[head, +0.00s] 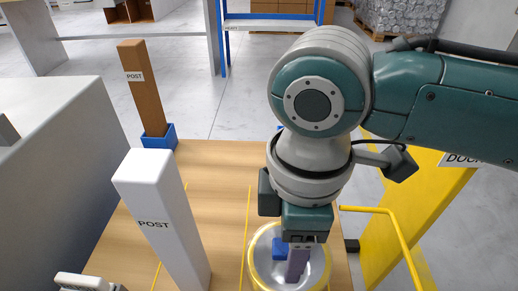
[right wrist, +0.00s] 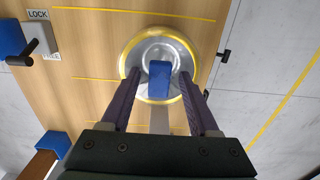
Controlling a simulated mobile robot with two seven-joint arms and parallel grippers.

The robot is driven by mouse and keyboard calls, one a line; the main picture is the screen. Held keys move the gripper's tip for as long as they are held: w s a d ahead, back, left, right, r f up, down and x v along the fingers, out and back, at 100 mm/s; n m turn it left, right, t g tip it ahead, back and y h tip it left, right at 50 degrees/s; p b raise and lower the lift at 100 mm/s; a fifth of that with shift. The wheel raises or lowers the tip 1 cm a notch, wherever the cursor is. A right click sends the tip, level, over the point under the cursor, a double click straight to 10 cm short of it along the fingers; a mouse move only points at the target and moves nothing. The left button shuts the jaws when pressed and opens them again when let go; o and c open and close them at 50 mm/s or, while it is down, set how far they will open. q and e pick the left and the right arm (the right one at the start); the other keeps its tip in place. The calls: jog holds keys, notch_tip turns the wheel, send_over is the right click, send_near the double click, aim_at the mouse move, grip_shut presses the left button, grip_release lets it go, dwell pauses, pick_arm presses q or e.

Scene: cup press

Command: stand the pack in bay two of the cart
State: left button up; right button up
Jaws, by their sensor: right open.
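A blue block (right wrist: 160,78) stands over a round metal dish with a yellow rim (right wrist: 127,58). The block also shows in the head view (head: 279,248); I cannot tell whether it is the pack. My right gripper (right wrist: 160,86) is open, with one finger on each side of the block, pointing down at the dish. In the head view the right gripper (head: 298,262) hides part of the dish (head: 262,268). The wooden top (head: 215,190) carries yellow lines; no bay number is readable. My left gripper is not in view.
A white post (head: 150,190) stands at the front left, and a brown post (head: 138,85) in a blue holder (head: 160,137) at the back left. A yellow rail (head: 385,212) and a yellow dock panel (head: 405,205) are on the right. A dark lever (right wrist: 30,50) sits near a LOCK label.

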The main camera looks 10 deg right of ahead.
notch_tip(320, 180, up, 12)
jog(key=p, duration=0.4)
jog(key=s+a+f+m+t+y, duration=0.1)
jog(key=s+a+f+m+y, duration=0.15)
jog(key=s+a+m, duration=0.2)
jog(key=s+d+m+t+h, duration=0.1)
jog(key=s+d+m, duration=0.3)
jog(key=d, duration=0.3)
jog(key=s+d+f+m+t+h, duration=0.1)
jog(key=s+d+m, duration=0.2)
jog(key=d, duration=0.3)
jog(key=shift+s+d+f+m+t, duration=0.3)
jog(key=shift+s+d+m, duration=0.1)
jog(key=shift+m, duration=0.25)
